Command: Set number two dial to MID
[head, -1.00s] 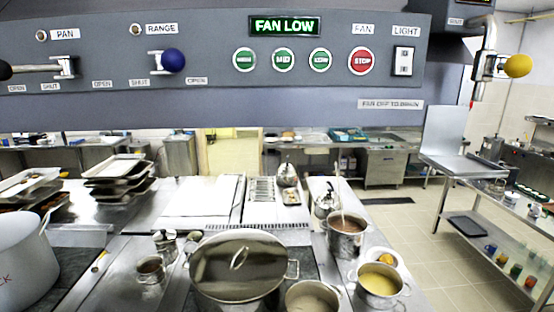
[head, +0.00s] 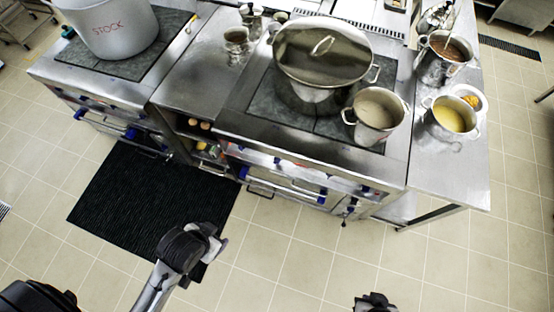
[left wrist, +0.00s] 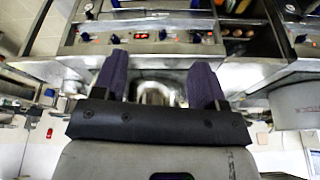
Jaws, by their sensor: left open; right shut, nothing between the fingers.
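The stove fronts carry small dials, among them a blue one (head: 243,172) and another (head: 322,197) in the head view. I cannot read their numbers or settings, so I cannot tell which is number two. The left wrist view looks upside down and shows a row of dials with red and blue marks (left wrist: 162,35) past the fingertips. My left gripper (left wrist: 158,72) is open there, with two purple-grey fingers and nothing between them. My right gripper (head: 375,301) shows small at the bottom of the head view, shut and empty, over the floor away from the stove.
A lidded pot (head: 322,60), a smaller pot (head: 378,110) and a STOCK pot (head: 108,28) stand on the cooktops. A yellow soup pot (head: 452,115) stands on the right counter. A black mat (head: 150,200) lies on open tiled floor (head: 290,250) before the stoves.

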